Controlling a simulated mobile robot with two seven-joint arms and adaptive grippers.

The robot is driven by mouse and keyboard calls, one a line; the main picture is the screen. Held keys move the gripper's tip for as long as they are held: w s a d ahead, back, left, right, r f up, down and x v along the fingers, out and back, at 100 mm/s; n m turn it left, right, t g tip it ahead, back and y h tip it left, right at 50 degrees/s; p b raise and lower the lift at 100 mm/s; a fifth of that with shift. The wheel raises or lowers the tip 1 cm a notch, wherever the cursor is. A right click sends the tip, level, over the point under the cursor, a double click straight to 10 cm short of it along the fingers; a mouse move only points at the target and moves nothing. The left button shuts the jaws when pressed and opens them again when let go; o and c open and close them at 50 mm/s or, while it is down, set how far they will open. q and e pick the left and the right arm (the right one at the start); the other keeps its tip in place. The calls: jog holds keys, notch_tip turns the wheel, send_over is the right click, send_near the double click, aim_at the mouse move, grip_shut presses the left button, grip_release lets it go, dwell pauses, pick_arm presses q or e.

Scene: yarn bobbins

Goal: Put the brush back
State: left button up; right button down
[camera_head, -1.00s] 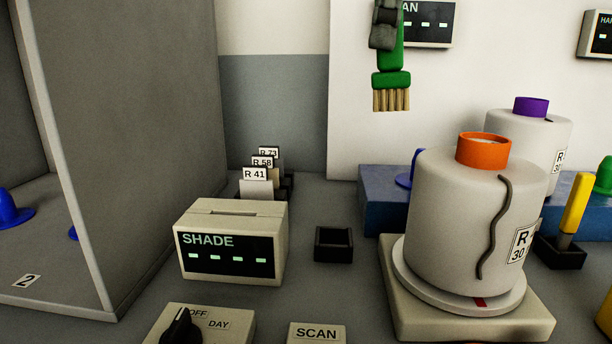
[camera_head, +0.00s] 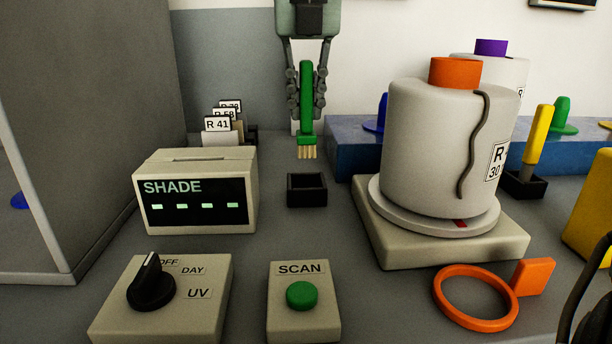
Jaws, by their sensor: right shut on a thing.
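The brush (camera_head: 305,83) has a green handle and head with tan bristles pointing down. My right gripper (camera_head: 306,112) comes in from the top and is shut on its handle, holding it upright in the air. A small black open-topped holder (camera_head: 307,199) stands on the table. In the picture the bristles show just above this holder, with a gap between them; how far apart they are in depth is hard to tell. My left gripper is not in view.
The shade box (camera_head: 195,190) stands left of the holder, with cards (camera_head: 217,125) behind it. A large bobbin (camera_head: 430,150) on a turntable stands to the right. A scan button box (camera_head: 303,320), a dial box (camera_head: 205,310) and an orange ring (camera_head: 440,295) are in front. A blue rack (camera_head: 352,150) is behind.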

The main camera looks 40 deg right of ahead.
aim_at(307, 150)
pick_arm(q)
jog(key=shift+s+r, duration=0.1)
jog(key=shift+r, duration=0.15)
pick_arm(e)
jog(key=shift+s+a+x, duration=0.15)
jog(key=shift+s+x, duration=0.05)
jog(key=shift+x, duration=1.05)
jog(key=shift+s+a+x, duration=0.15)
jog(key=shift+s+x, duration=0.1)
jog(key=shift+x, duration=1.05)
jog(key=shift+s+a+x, duration=0.15)
jog(key=shift+s+x, duration=0.05)
jog(key=shift+x, duration=1.05)
jog(key=shift+f, duration=0.3)
jog(key=c, duration=1.5)
grip_release()
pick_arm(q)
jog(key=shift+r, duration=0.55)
pick_arm(e)
jog(key=shift+o, duration=0.2)
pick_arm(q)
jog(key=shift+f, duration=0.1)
pick_arm(e)
jog(key=shift+r, duration=0.1)
